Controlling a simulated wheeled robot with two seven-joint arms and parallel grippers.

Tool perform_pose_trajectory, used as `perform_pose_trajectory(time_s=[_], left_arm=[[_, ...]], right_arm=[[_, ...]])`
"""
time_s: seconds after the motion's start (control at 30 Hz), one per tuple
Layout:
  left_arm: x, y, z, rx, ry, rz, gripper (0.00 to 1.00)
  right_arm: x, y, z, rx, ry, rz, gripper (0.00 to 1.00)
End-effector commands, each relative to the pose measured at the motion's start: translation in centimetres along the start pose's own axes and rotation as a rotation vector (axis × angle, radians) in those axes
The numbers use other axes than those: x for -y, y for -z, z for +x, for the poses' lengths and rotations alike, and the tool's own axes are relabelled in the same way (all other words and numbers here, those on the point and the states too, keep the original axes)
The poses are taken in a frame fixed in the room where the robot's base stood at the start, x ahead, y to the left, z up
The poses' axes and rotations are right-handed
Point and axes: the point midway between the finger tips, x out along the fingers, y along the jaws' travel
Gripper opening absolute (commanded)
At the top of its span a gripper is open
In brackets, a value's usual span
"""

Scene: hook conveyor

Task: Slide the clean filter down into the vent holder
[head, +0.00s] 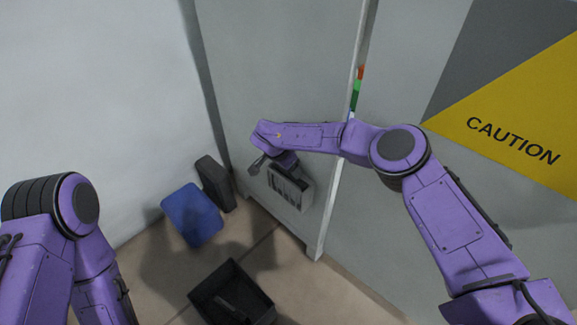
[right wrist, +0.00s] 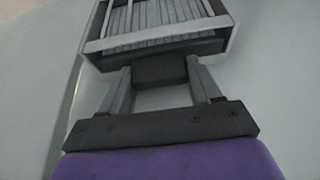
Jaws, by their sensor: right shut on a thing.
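My right gripper (right wrist: 164,88) is shut on a dark block in the right wrist view. This block looks like the handle of the clean filter (right wrist: 150,42), whose grey pleats show just beyond it. Pale bars and a light frame, apparently the vent holder (right wrist: 219,27), cross and edge the pleats. In the head view the vent holder (head: 303,197) is a grey slotted box low on the grey wall, with my right gripper (head: 268,166) at its upper left. How deep the filter sits in it is hard to tell. My left arm shows at the left; its gripper is out of frame.
A blue panel (head: 192,216) and a dark grey panel (head: 215,184) lean by the left wall. A black bin (head: 262,300) with something dark inside stands on the tiled floor. A white post (head: 331,208) runs up the wall right of the holder.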

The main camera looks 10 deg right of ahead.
Motion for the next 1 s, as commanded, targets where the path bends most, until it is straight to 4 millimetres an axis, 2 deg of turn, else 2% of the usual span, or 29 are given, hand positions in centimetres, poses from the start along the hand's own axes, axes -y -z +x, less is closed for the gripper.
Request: perform_pose_trajectory(time_s=[0.17, 0.2, 0.3, 0.57, 0.67, 1.0], left_arm=[[0.0, 0.0, 0.0, 0.0, 0.0, 0.0, 0.4], [0.0, 0.0, 0.0, 0.0, 0.0, 0.0, 0.4], [0.0, 0.0, 0.0, 0.0, 0.0, 0.0, 0.4], [0.0, 0.0, 0.0, 0.0, 0.0, 0.0, 0.4], [0.0, 0.1, -0.1, 0.0, 0.0, 0.0, 0.4], [0.1, 0.2, -0.6, 0.0, 0.0, 0.0, 0.4]], right_arm=[[0.0, 0.0, 0.0, 0.0, 0.0, 0.0, 0.15], [0.0, 0.0, 0.0, 0.0, 0.0, 0.0, 0.66], [0.0, 0.0, 0.0, 0.0, 0.0, 0.0, 0.93], [0.0, 0.0, -0.1, 0.0, 0.0, 0.0, 0.93], [0.1, 0.0, -1.0, 0.0, 0.002, -0.002, 0.93], [0.1, 0.1, -8.6, -0.002, 0.003, -0.001, 0.93]])
